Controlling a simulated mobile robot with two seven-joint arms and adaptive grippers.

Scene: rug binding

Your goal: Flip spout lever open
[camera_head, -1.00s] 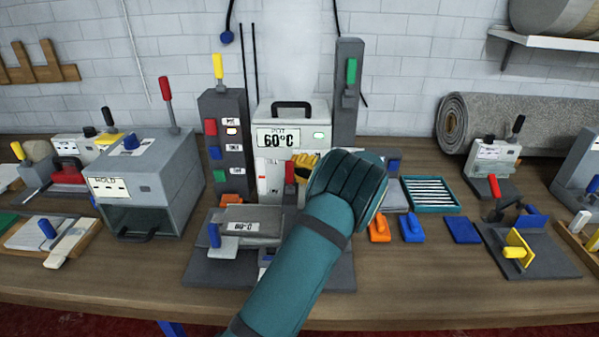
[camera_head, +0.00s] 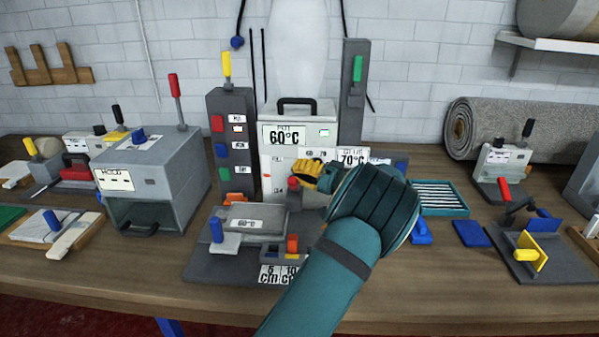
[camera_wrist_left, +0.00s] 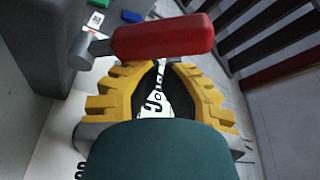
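The pot (camera_head: 298,128) is a grey-white box with a black top handle and a 60°C label. A red-handled lever (camera_head: 293,183) is low on its front, its rounded end facing the head camera. My left gripper (camera_head: 308,174) has yellow fingers and is just right of the lever. In the left wrist view the red handle (camera_wrist_left: 165,38) lies nearly level from a grey pivot, just beyond the fingertips (camera_wrist_left: 164,67). The fingertips sit close together with nothing seen between them, and I cannot tell whether they touch the handle. The spout is not clearly visible. My right gripper is out of view.
A grey fixture (camera_head: 257,222) with a blue handle stands below the pot. A switch column (camera_head: 230,145) is left of the pot and a post with a green handle (camera_head: 357,68) is right. A teal tray (camera_head: 440,198) lies further right.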

